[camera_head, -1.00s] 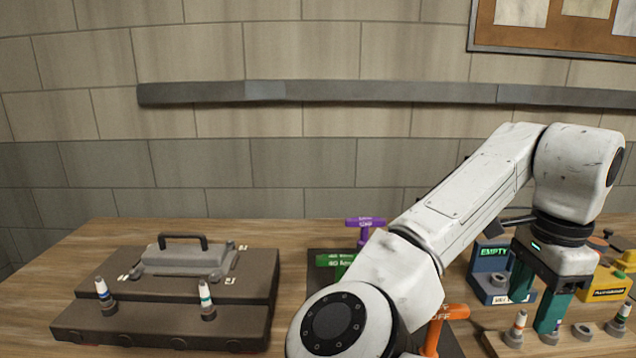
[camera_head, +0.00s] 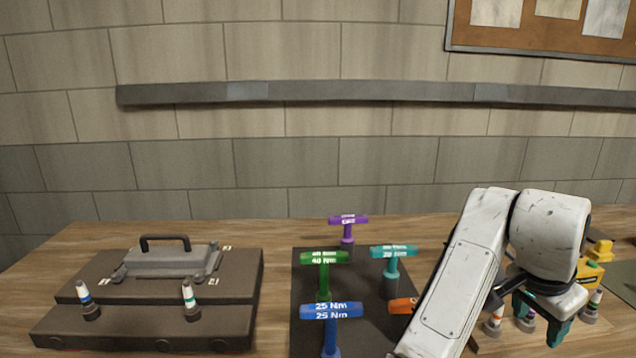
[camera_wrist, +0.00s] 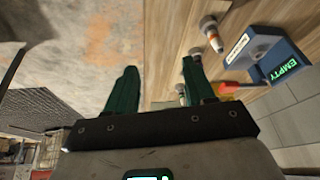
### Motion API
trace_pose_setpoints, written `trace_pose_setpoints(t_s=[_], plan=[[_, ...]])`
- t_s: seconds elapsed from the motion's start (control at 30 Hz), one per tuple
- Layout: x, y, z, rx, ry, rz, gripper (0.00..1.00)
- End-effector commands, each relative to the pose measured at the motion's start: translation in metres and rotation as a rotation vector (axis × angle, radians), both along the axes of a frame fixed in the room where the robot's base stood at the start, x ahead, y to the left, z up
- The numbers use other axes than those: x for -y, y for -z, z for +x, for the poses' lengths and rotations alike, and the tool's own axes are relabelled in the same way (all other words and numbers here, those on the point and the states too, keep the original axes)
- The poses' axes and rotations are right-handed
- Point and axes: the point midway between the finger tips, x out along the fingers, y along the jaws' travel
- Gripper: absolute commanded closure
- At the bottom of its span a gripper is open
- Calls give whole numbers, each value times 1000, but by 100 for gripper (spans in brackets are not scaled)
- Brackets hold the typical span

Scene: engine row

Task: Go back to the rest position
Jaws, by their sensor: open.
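My gripper (camera_head: 540,318) is at the lower right in the head view, with its teal fingers apart and pointing down. My forearm slants in front of the bench's right part and hides some of what lies behind it. In the wrist view my gripper (camera_wrist: 158,68) shows both fingers spread, with nothing held between them. Small white-and-orange plugs (camera_head: 493,322) stand close to the fingers in the head view. Whether the fingers touch anything there cannot be told.
A dark mat (camera_head: 307,284) holds several T-handles, including blue (camera_head: 332,311), green (camera_head: 324,258), teal (camera_head: 394,251) and purple (camera_head: 348,220). An orange handle (camera_head: 402,305) is partly hidden. A dark engine block (camera_head: 150,320) stands left. A blue EMPTY box (camera_wrist: 262,55) shows in the wrist view.

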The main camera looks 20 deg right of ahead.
Motion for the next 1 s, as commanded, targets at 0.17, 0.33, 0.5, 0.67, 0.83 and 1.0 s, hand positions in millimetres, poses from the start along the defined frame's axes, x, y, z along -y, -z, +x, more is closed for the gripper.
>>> trace_pose_setpoints(t_s=[0.17,0.33,0.5,0.67,0.83,1.0], plan=[[11,32,-8,-58,-190,-135,46],[8,67,-13,-122,-404,-213,46],[-8,112,-24,-192,-641,-241,46],[-35,161,-44,-252,-872,-213,46],[-78,216,-80,-299,-1118,-126,46],[-132,264,-128,-313,-1344,10,46]])
